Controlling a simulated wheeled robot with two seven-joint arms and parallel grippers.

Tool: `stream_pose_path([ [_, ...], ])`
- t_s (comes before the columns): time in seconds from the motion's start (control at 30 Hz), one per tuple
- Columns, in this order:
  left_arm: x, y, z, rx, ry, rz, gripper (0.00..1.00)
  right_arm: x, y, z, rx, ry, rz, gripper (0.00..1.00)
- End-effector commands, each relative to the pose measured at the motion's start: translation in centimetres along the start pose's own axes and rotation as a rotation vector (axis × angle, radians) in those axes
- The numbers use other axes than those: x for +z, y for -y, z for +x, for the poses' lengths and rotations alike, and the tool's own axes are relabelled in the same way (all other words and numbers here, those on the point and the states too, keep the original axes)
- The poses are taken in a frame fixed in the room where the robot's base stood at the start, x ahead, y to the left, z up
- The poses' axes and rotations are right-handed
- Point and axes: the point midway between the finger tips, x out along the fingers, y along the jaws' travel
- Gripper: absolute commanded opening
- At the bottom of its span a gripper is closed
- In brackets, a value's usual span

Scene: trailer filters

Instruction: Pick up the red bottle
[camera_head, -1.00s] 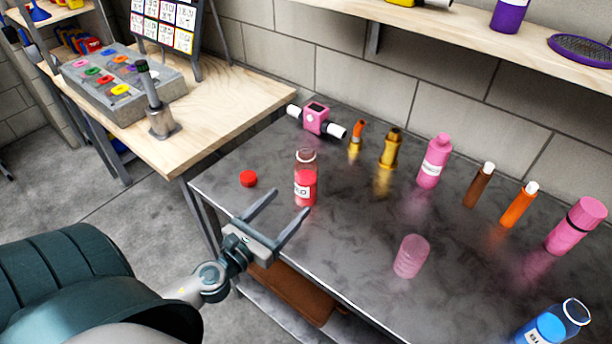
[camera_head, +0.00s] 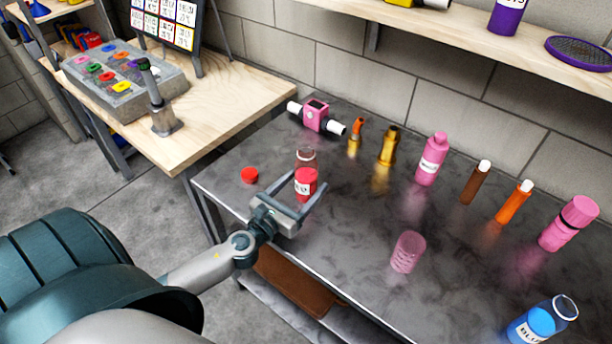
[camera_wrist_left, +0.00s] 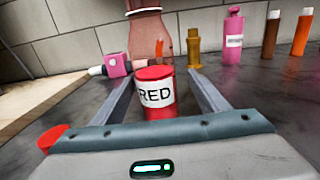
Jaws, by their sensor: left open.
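The red bottle (camera_head: 306,184) stands upright on the dark metal table, a clear bottle with red contents and a white label reading RED in the left wrist view (camera_wrist_left: 156,95). My left gripper (camera_head: 302,193) is open, its two fingers pointing at the bottle. In the left wrist view the bottle shows between the fingers, and I see no finger closed on it. I cannot tell whether a finger touches it. A red cap (camera_head: 250,175) lies on the table left of the bottle. My right gripper is not in view.
A pink device (camera_head: 316,115), gold bottles (camera_head: 389,147), a pink bottle (camera_head: 432,160), brown (camera_head: 475,183) and orange (camera_head: 513,202) tubes stand behind and right. A pink cup (camera_head: 407,252) and a blue bottle (camera_head: 543,322) stand nearer the front. A wooden table (camera_head: 232,110) adjoins at left.

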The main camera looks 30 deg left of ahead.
Motion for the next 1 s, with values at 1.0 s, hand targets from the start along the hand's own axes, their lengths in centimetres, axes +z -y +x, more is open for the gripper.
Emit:
stream_pose_path([
  [1.0,-0.1,-0.5,5.2,0.000,0.000,0.000,0.68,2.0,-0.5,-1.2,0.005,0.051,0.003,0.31],
])
